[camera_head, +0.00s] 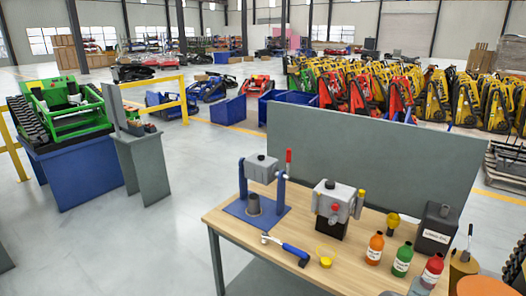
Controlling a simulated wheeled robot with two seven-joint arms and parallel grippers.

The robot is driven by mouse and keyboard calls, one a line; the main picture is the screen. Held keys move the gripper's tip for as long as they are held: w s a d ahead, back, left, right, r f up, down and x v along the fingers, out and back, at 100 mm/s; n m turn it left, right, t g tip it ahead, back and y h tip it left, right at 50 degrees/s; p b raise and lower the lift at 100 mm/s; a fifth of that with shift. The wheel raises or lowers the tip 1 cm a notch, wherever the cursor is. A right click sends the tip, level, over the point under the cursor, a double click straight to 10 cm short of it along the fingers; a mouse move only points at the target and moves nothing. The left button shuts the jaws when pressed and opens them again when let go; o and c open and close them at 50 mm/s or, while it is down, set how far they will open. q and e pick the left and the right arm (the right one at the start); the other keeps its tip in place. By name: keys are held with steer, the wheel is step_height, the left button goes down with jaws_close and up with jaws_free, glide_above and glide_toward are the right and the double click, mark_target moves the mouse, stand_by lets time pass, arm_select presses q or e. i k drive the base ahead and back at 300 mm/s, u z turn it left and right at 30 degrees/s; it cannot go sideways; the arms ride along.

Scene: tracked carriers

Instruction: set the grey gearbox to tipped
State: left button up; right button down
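A grey gearbox (262,168) hangs between the two uprights of a blue stand (243,207) on the wooden workbench. It looks about level, though its exact angle is hard to tell. A red handle (289,157) stands up at the right upright. A second grey box-shaped unit (331,197) with yellow and red knobs sits on a black block to the right. Neither of my grippers is in view.
On the workbench (225,219) are a blue-handled tool (287,250), a yellow cap (325,258), orange (375,248), green (402,260) and red (432,271) bottles and a black container (437,229). A grey panel (370,150) rises behind the bench. Open floor lies left.

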mark_target(265, 160)
steer(key=u, duration=0.9)
steer(key=i, duration=6.35)
steer(key=z, duration=4.15)
